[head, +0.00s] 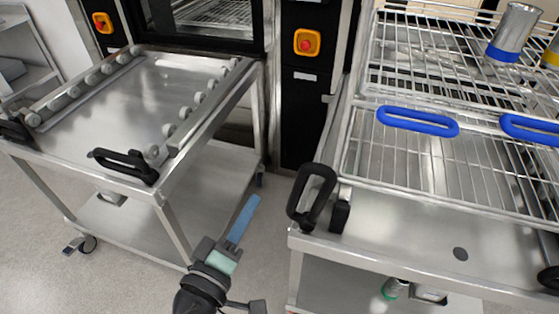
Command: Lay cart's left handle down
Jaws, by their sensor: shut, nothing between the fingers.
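A steel cart with a wire rack (405,213) stands on the right. Its left handle (299,192), a black loop, stands upright at the cart's near left corner, beside a small black block (339,216). Its right handle (548,279) is partly cut off at the picture's right edge. My gripper (250,207) is shut and empty, over the floor gap between two carts. It is left of the upright handle and apart from it. The fingertips look blue and point up and away.
A second steel cart with rollers (158,103) stands at left, with black handles (126,166) lying low. Blue-handled racks (418,131) and a metal cylinder (514,32) are on the right cart. Dark machines with orange-red buttons (307,42) stand behind. Floor shows between the carts.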

